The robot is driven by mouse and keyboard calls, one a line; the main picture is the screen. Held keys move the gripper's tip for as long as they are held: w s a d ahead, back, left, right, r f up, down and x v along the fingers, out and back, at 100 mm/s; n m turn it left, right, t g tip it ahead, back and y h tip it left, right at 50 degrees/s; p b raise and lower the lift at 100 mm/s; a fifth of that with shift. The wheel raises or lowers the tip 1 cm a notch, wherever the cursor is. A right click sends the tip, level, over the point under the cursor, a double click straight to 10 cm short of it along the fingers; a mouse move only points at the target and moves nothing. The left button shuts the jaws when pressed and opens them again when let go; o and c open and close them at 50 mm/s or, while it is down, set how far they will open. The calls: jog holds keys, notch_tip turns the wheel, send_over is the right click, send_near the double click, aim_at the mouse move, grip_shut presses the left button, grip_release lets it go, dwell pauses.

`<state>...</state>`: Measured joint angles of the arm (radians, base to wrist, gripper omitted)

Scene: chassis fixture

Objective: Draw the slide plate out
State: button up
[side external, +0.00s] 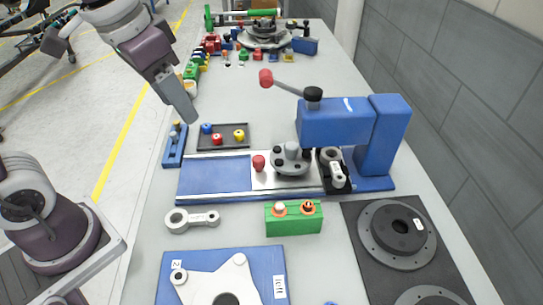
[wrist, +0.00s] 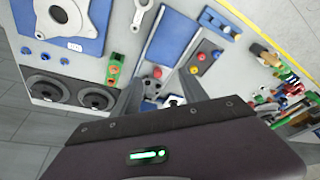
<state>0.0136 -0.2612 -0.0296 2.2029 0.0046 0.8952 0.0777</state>
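The slide plate (side external: 262,178) is a silver plate on the blue base (side external: 213,178), partly under the blue press (side external: 340,122). A red knob (side external: 259,162) stands at its left end, beside a grey round fixture (side external: 291,160) with dark studs. In the wrist view the red knob (wrist: 157,72) shows between my fingers, on the silver plate (wrist: 148,84). My gripper (side external: 190,118) hangs in the air above and left of the plate, clear of it. In the wrist view my gripper (wrist: 158,78) has its two grey fingers apart, with nothing held.
A dark tray (side external: 223,137) with coloured knobs lies behind the base. A green block (side external: 293,217) and grey link (side external: 192,218) lie in front. The base's blue left part is bare.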

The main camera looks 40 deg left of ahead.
jog(key=w+f+g, duration=0.1)
jog(key=w+f, duration=0.2)
jog(key=w, duration=0.3)
jog(key=m+g, duration=0.2)
jog(key=g, duration=0.1)
send_over(258, 158)
notch_tip(258, 158, down, 10)
jog(key=shift+s+a+f, duration=0.1)
jog(key=shift+f, duration=0.1)
notch_tip(258, 158, down, 7)
jog(key=shift+f, duration=0.2)
jog(key=shift+c, duration=0.4)
grip_shut()
